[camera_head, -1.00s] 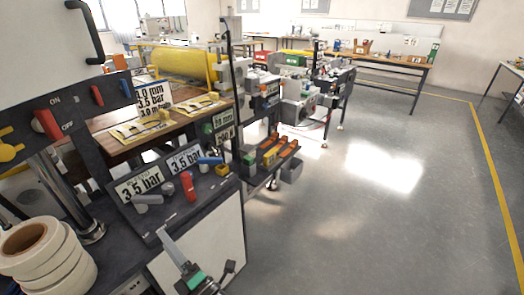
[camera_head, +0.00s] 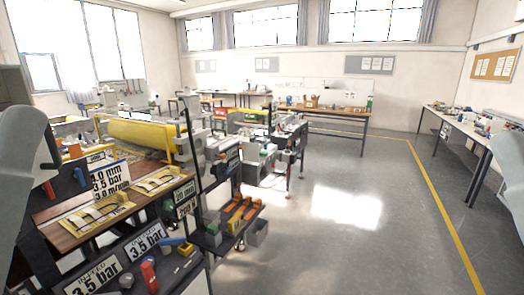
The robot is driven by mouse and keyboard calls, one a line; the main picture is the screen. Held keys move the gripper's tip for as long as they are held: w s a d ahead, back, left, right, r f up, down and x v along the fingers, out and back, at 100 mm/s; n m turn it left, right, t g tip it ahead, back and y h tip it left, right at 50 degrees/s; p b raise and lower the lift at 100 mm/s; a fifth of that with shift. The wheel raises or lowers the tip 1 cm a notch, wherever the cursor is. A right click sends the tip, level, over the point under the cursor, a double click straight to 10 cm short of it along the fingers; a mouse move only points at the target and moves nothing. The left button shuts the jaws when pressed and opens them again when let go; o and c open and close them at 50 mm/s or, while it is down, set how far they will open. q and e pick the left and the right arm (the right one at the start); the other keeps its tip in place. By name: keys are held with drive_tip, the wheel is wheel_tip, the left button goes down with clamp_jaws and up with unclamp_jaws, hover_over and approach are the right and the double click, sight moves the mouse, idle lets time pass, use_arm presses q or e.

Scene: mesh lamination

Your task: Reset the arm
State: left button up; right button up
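Neither of my grippers shows in the head view, so I cannot see their fingers or whether they hold anything. Pale grey rounded arm links of mine stand raised at the far left and far right edges of the picture. The task names no other object.
A dark control panel (camera_head: 167,264) with "3.5 bar" signs and a red lever (camera_head: 149,274) stands at the lower left. Behind it are a wooden work surface (camera_head: 62,208) and a yellow roller (camera_head: 140,136). A white side table (camera_head: 455,124) is at right. The grey floor (camera_head: 350,255) is clear.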

use_arm(q)
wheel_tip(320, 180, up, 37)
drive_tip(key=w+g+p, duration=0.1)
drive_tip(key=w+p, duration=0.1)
drive_tip(key=p, duration=3.6)
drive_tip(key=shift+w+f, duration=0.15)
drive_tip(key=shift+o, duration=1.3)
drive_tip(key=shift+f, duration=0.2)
